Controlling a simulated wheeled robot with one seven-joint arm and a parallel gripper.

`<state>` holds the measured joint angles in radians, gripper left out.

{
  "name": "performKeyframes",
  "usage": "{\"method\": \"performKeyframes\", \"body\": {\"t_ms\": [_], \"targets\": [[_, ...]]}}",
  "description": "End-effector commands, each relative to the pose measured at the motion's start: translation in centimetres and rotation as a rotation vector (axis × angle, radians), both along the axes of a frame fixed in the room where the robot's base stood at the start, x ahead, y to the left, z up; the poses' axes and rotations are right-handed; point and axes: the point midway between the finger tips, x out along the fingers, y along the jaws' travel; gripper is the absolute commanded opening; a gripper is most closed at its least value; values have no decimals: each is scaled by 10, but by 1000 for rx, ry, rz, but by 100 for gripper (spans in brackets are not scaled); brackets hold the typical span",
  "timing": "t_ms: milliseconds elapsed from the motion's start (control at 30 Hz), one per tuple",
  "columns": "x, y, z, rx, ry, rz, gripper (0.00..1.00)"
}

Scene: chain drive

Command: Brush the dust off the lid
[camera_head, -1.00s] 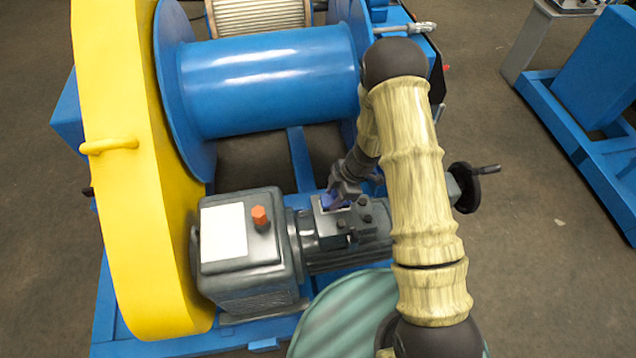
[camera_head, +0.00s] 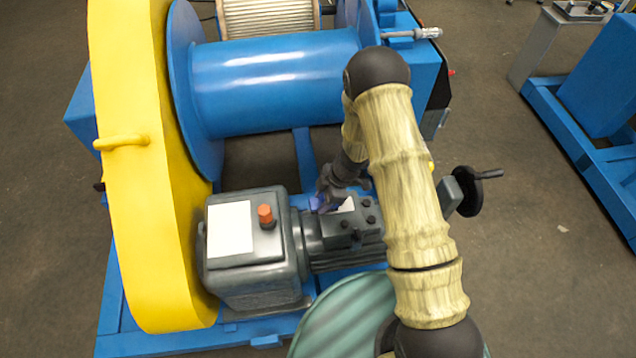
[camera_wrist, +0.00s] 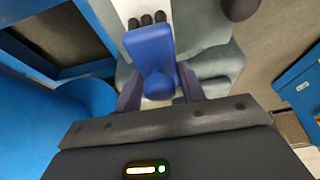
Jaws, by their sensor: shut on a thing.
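My gripper (camera_head: 325,200) is shut on a blue brush (camera_head: 319,204). In the wrist view the brush (camera_wrist: 152,55) sits between my gripper's fingers (camera_wrist: 160,88), with dark bristle tufts at its far end, over or against a pale surface. The grey box lid (camera_head: 356,224) on top of the motor has dark bolts and a white patch (camera_head: 347,204), perhaps dust. The brush is at the lid's left far edge in the head view; I cannot tell whether the bristles touch it. My arm hides the lid's right side.
A grey gearbox (camera_head: 250,278) with a white plate and orange plug (camera_head: 265,215) stands left of the motor. The yellow guard (camera_head: 140,180), blue drum (camera_head: 275,82) and black handwheel (camera_head: 468,190) surround it. A green ribbed round object (camera_head: 340,315) is in front.

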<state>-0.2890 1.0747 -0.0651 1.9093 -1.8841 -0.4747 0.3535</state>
Motion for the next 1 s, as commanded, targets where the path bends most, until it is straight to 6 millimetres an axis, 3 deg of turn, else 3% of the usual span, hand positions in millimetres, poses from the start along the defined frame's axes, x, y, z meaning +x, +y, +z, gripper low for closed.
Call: {"method": "performKeyframes", "body": {"t_ms": [100, 200, 1000], "targets": [[0, 3, 7, 0, 2, -5, 18], [1, 3, 28, -1, -2, -4, 18], [1, 0, 82, 1, 1, -9, 18]]}}
